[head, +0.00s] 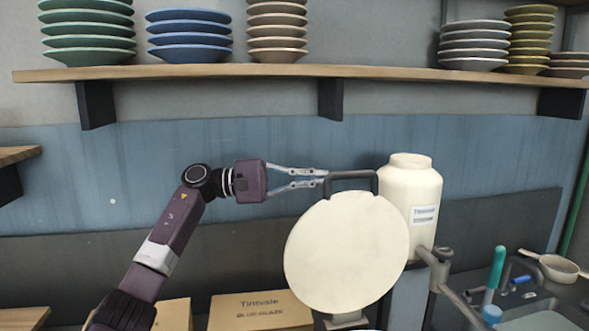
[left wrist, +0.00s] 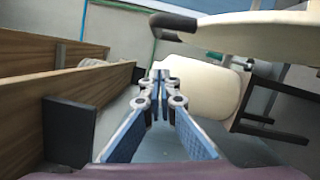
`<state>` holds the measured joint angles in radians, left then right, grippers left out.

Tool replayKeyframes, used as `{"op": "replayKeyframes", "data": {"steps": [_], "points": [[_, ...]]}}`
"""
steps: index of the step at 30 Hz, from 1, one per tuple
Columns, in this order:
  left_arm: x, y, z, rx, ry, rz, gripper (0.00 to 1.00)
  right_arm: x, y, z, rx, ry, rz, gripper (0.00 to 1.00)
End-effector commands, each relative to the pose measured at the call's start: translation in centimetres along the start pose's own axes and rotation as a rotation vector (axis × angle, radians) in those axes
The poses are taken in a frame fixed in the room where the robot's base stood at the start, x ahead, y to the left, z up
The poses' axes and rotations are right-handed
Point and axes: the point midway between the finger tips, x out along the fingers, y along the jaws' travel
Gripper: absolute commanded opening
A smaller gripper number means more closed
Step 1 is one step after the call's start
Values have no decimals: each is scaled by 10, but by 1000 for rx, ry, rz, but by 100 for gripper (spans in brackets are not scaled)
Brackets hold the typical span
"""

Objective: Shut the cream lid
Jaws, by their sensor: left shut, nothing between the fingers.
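The cream lid (head: 347,252) is a round disc standing nearly upright, facing the head camera, with a dark handle (head: 350,176) at its top edge. In the left wrist view the lid (left wrist: 255,32) is seen almost edge-on at the top right, its dark handle (left wrist: 175,22) pointing left. My left gripper (head: 324,177) is shut and empty. Its fingertips are at the left end of the handle in the head view; whether they touch it I cannot tell. In the left wrist view the closed fingertips (left wrist: 161,78) appear below the handle. My right gripper is not in view.
A cream jar (head: 412,200) stands behind the lid, to its right. A wooden shelf (head: 230,72) with stacked plates runs above. Cardboard boxes (head: 262,310) lie below my left arm. A sink (head: 545,312) is at the lower right.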

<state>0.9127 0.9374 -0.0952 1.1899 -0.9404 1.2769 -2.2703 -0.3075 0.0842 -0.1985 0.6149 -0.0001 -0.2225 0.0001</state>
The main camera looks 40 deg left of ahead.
Motion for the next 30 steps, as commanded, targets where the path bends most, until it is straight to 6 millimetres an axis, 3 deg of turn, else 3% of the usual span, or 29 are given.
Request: {"op": "replayKeyframes", "data": {"steps": [1,3,15,30], "points": [[13,5,2,-2,-4,-1,0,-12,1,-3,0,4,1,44],[21,2,4,-1,-1,-2,0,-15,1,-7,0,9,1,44],[27,0,36,0,1,-1,0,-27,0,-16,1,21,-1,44],[29,0,39,4,0,-1,0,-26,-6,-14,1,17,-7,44]]}}
